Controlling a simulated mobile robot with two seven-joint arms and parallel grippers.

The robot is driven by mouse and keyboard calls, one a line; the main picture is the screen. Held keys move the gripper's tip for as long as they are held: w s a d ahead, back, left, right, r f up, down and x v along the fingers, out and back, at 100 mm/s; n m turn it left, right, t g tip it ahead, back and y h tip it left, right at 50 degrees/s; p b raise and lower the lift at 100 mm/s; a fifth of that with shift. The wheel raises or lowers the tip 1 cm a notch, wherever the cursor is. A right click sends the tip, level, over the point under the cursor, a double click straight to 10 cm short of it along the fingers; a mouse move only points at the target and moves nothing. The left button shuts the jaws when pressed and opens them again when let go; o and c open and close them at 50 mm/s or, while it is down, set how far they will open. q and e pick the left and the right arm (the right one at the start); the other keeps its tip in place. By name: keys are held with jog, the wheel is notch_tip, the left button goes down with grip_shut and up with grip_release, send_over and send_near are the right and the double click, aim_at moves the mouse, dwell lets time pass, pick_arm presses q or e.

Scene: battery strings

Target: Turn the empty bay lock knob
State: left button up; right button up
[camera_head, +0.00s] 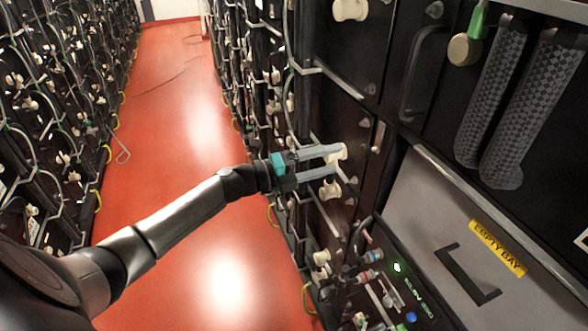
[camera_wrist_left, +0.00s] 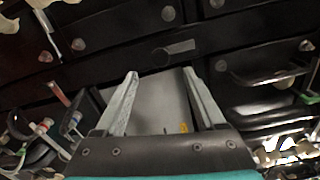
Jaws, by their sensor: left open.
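The empty bay (camera_head: 425,215) is a grey panel at the lower right of the head view, with a yellow "EMPTY BAY" label (camera_head: 497,246) and a black handle (camera_head: 465,273). I cannot make out for sure which part is its lock knob.
A battery rack stands on the left (camera_head: 60,100). A unit with coloured connectors and lit buttons (camera_head: 395,290) sits left of the empty bay. Two patterned dark hoses (camera_head: 510,100) hang above it.

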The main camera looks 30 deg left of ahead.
pick_arm(q)
jog(key=b+v, duration=0.1)
jog(key=v, duration=0.7)
jog(key=shift+f, duration=0.1)
dwell(0.4)
